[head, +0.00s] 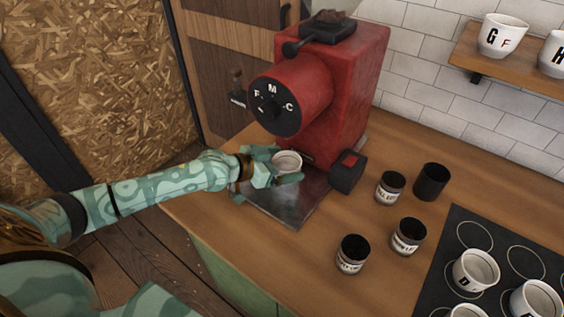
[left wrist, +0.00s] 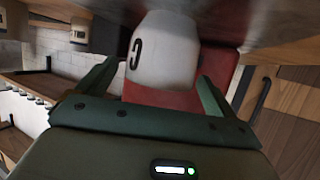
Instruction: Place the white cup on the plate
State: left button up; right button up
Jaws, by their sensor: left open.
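The white cup (head: 287,161) is at the red grinder's front, over the dark metal plate (head: 290,209). In the left wrist view the cup (left wrist: 165,50) shows a dark letter and appears upside down, its base close to or touching the plate (left wrist: 255,18); I cannot tell for sure which. My left gripper (head: 278,166) is open, with one finger on each side of the cup. In the left wrist view the gripper (left wrist: 157,78) shows a gap beside the cup. My right gripper is not in view.
The red grinder (head: 345,90) stands behind the plate. Several dark jars (head: 353,254) stand on the wooden counter (head: 300,275). Lettered white cups stand on a black mat (head: 437,290) at lower right and on a wall shelf (head: 468,62). Counter between plate and jars is clear.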

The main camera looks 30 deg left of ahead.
pick_arm(q)
jog(key=shift+s+a+r, duration=0.15)
jog(key=shift+s+r, duration=0.05)
jog(key=shift+r, duration=0.1)
jog(key=p+v, duration=0.3)
jog(key=v, duration=0.8)
jog(key=shift+s+a+p, duration=0.15)
jog(key=shift+s+p, duration=0.05)
jog(key=shift+p, duration=0.2)
dwell(0.6)
dwell(0.8)
